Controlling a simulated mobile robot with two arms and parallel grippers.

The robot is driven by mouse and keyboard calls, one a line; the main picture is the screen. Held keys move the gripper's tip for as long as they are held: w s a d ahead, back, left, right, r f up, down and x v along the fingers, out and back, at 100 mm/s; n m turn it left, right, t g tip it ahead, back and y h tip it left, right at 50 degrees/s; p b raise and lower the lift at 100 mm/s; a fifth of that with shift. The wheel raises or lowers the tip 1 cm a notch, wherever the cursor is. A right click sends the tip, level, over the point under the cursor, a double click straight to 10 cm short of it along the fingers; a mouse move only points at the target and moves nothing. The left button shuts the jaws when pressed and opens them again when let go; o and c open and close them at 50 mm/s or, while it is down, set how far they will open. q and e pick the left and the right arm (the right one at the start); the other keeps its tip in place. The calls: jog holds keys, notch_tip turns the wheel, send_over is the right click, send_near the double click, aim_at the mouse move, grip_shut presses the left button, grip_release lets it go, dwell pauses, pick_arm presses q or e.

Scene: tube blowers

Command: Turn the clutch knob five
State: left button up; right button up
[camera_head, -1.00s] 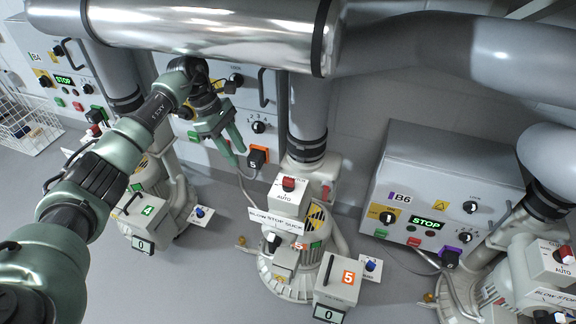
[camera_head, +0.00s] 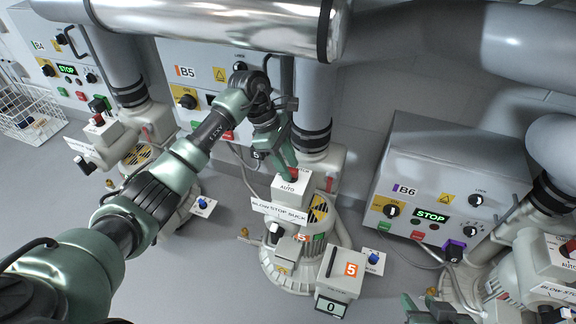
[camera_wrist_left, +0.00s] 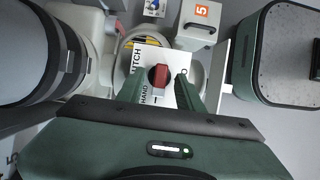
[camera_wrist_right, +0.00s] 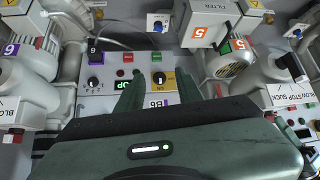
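The clutch knob of blower five is the red knob (camera_head: 293,175) on top of a white box (camera_head: 285,195) labelled AUTO. In the left wrist view the red knob (camera_wrist_left: 159,77) sits between my fingertips, with HAND lettering beside it. My left gripper (camera_head: 284,160) is right above the knob, pointing down. Its fingers (camera_wrist_left: 159,92) are open with a gap on both sides of the knob; contact is not visible. My right gripper (camera_head: 432,308) is at the bottom right of the head view. In the right wrist view its fingers (camera_wrist_right: 159,88) are open and empty, facing the B6 panel.
A BLOW STOP SUCK plate (camera_head: 265,208) and the orange-5 filter box (camera_head: 340,272) stand close in front of the knob. The B6 cabinet (camera_head: 455,160) is to the right. Thick pipes and a shiny duct (camera_head: 220,25) run behind and above.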

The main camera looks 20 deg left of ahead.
pick_arm(q)
jog(key=shift+f, duration=0.1)
grip_shut()
